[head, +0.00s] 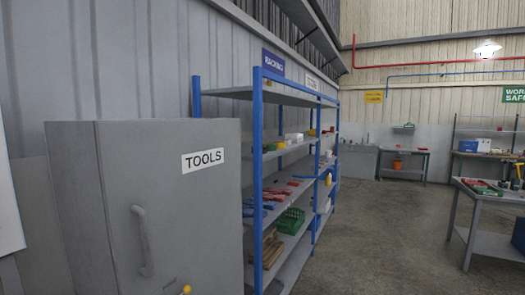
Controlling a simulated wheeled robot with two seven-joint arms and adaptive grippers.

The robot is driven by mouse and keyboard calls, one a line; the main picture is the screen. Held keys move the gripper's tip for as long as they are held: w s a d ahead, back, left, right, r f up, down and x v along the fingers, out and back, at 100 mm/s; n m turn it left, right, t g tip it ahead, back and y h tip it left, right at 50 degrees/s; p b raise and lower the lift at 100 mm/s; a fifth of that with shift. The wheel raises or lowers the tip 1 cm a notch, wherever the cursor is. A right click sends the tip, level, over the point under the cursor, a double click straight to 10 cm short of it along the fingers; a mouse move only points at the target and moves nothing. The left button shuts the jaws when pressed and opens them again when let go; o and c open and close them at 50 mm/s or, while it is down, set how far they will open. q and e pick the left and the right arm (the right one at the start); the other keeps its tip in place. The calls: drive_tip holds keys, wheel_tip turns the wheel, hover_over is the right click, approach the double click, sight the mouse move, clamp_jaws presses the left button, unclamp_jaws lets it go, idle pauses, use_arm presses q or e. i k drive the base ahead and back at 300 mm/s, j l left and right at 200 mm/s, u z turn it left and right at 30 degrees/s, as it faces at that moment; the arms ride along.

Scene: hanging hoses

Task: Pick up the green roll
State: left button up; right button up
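I cannot make out a green roll for certain in the head view. Small green items show on the blue-framed rack (258,180), one of them on an upper shelf (280,146), but they are too small to tell what they are. A green crate (290,220) sits on a lower shelf of that rack. A green patch (487,189) also shows among items on the workbench at the right, its shape unclear. Neither of my grippers is in view.
A grey TOOLS cabinet (170,215) stands close at the left, with a small yellow object (186,289) at its lower edge. Red and blue items (275,194) lie on the rack. A workbench (490,200) stands at right. The concrete floor (385,240) between is clear.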

sight(271, 147)
drive_tip(key=i+l, duration=0.5)
drive_tip(key=l, duration=0.2)
drive_tip(key=i+l+z, duration=0.1)
drive_tip(key=i+l, duration=0.4)
drive_tip(key=l, duration=0.2)
drive_tip(key=i+l, duration=0.55)
drive_tip(key=k+l+z, duration=0.05)
drive_tip(key=l, duration=0.05)
